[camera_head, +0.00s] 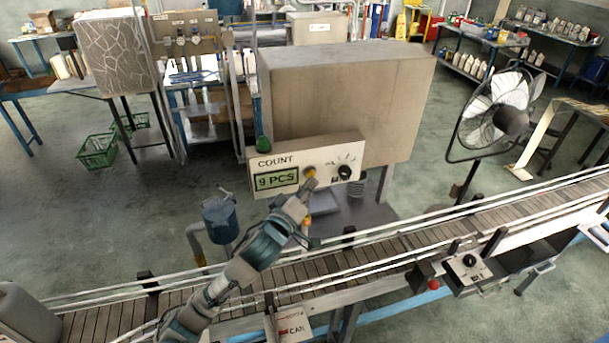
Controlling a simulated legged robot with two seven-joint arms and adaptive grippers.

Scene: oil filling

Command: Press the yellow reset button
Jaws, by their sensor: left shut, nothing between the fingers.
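The count panel (305,165) is a pale box on the front of the big beige machine. Its green display (276,180) reads "9 PCS". The yellow button (309,171) sits right of the display and left of a black dial (344,172). My left gripper (310,184) is shut and empty, with its tips just below the button and overlapping the panel's lower part. I cannot tell whether the tips touch the button. My right gripper is not in view.
A slatted conveyor (400,257) with rails runs below the panel. A grey container (25,318) stands at its left end. A control box (468,268) and red button (433,284) are at the right. A fan (495,110) stands behind.

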